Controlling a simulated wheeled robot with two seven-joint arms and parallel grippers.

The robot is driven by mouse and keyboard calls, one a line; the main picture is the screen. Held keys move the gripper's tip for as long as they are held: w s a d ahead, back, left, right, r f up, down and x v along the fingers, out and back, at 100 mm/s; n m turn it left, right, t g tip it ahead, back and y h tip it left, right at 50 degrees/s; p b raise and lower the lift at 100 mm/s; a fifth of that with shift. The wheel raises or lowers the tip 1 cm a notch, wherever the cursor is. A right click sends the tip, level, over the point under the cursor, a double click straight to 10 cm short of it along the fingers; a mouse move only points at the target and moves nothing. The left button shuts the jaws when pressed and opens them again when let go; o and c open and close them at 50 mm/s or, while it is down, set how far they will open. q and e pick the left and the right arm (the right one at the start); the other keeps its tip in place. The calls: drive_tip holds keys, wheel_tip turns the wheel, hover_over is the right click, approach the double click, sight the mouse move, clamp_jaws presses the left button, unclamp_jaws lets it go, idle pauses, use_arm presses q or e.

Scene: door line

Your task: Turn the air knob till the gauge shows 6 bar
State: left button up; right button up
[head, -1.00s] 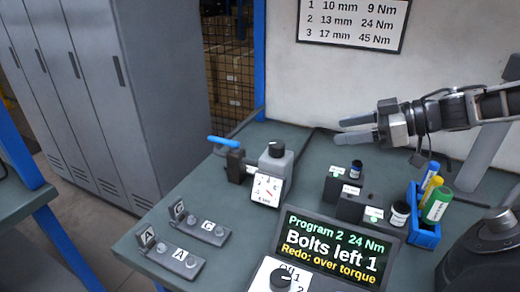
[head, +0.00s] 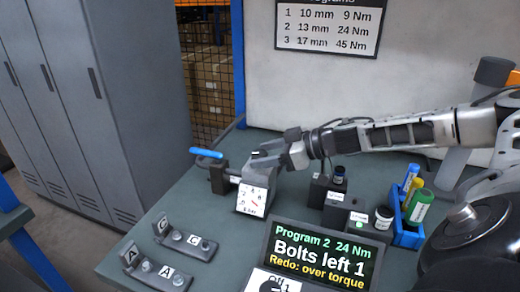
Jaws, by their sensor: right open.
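The air unit stands on the bench, with a white gauge (head: 252,200) on its front face. A red needle shows on the dial, but the figures are too small to read surely. The dark knob on top of the unit is mostly hidden by my right gripper (head: 266,157). This gripper is open and reaches in from the right, with its fingers at the knob's place. I cannot tell whether they touch the knob. My left gripper is not in view.
A blue-handled valve (head: 206,153) stands just left of the gauge. Fixtures marked A and C (head: 187,238) lie at the front left. A screen (head: 322,252) reads "Bolts left 1". A blue bin (head: 408,236) with markers stands at right.

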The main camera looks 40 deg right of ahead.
drive_tip(key=shift+x, duration=0.9)
